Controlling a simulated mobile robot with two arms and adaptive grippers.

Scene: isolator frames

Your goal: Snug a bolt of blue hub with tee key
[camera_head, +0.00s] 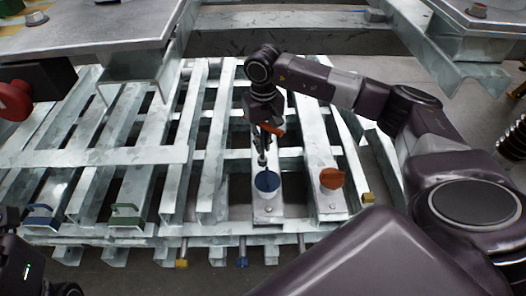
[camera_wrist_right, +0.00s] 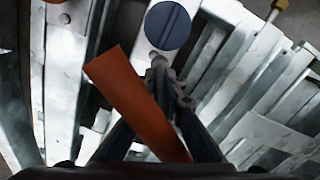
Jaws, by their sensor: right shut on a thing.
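The blue hub (camera_head: 267,182) stands on a pale plate on a galvanized beam. Its round blue top with a dark line across it also shows in the wrist view (camera_wrist_right: 168,25). My right gripper (camera_head: 263,156) is above and just behind the hub in the head view, pointing down. It is shut on the tee key, whose orange bar (camera_wrist_right: 138,103) crosses the wrist view close to the camera. The gripper (camera_wrist_right: 159,65) hides much of the key, and I cannot tell whether its tip touches anything. The hub's bolt is not clear. My left gripper's jaws are not seen.
An orange hub (camera_head: 331,178) stands on the beam to the right. Steel plates (camera_head: 85,28) overhang the back left. Gaps lie between the slatted beams.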

